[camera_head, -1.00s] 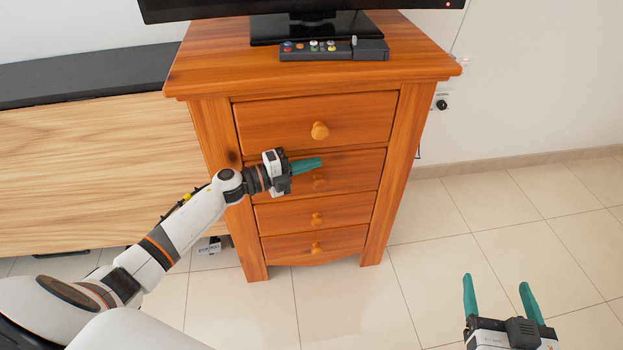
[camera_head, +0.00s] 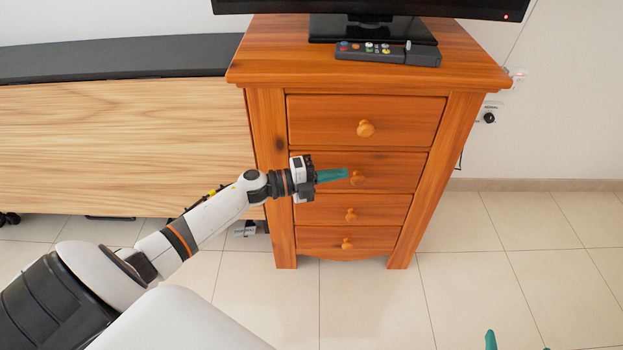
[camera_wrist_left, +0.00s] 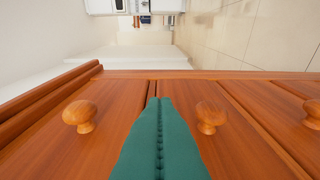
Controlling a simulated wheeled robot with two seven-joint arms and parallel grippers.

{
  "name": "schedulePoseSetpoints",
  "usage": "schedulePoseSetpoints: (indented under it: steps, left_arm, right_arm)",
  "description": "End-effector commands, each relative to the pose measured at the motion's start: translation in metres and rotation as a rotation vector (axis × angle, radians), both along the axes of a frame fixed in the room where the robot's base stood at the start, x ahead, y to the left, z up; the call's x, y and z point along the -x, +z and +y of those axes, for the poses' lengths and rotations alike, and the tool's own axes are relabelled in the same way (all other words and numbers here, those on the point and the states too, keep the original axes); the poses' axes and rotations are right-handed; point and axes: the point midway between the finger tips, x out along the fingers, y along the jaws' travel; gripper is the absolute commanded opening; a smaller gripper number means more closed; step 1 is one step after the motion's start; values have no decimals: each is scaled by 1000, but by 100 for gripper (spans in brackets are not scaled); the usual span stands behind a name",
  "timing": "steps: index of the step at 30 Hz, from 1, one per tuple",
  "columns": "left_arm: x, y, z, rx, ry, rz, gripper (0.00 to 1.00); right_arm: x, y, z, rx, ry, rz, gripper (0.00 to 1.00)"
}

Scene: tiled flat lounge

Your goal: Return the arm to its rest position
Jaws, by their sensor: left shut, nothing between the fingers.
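My left arm comes in from the left in the head view, bent towards the dresser. My left gripper (camera_head: 345,174) is shut and empty, its green fingers pointing right in front of the second drawer, by its knob. In the left wrist view the green fingers (camera_wrist_left: 160,135) lie pressed together between two wooden knobs. I cannot tell whether they touch the dresser front. Of my right gripper (camera_head: 515,346), only green fingertips show at the bottom right edge.
A wooden dresser (camera_head: 270,170) with several shut drawers stands ahead. On it are a black screen's stand (camera_head: 372,28) and a grey controller with coloured buttons (camera_head: 385,52). A low wood-grained cabinet (camera_head: 110,145) is on the left. Tiled floor (camera_head: 490,260) is clear at right.

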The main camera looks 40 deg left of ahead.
Motion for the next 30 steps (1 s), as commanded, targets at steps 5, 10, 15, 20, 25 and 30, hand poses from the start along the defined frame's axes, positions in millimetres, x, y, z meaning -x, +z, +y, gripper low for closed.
schedulePoseSetpoints:
  steps: [5,10,15,20,25,30]
  left_arm:
    - [26,0,22,-2,-2,2,0]
    - [41,0,35,-1,-2,1,0]
    - [45,0,39,0,-2,0,0]
    - [45,0,36,14,7,2,0]
    - [45,4,9,173,136,44,0]
    - [57,8,-23,477,382,203,0]
  right_arm:
    - [12,-13,-6,25,-8,108,76]
    - [20,-21,-9,40,-13,170,76]
    - [22,-24,-10,45,-14,191,76]
    - [22,-24,-10,45,-14,191,76]
    - [22,-24,-10,45,-14,190,76]
    - [22,-24,-10,44,-14,189,76]
